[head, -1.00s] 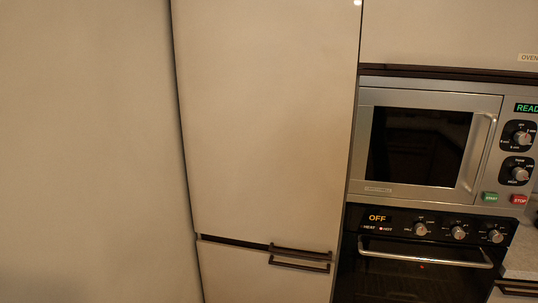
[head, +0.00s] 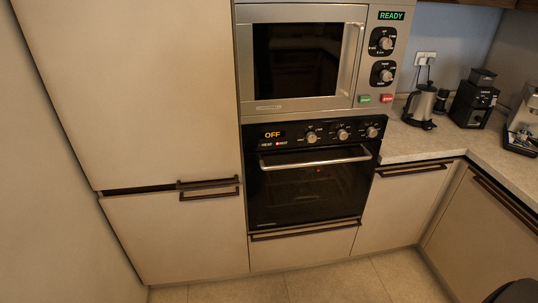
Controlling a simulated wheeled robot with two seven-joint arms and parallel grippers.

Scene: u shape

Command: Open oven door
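The black oven (head: 300,190) is built into the cabinet column below a microwave. Its door is shut, with a glass window and a silver horizontal bar handle (head: 315,163) across the top. The panel above has an orange "OFF" display (head: 272,134) and several knobs. No gripper can be made out in the head view. A dark rounded shape at the bottom right corner may be part of my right arm.
A silver microwave (head: 300,58) showing "READY" sits above the oven. A tall fridge-like cabinet (head: 130,90) stands left. A counter (head: 420,142) with a kettle (head: 420,105) and coffee machines runs right. The tiled floor (head: 330,283) in front of the oven looks clear.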

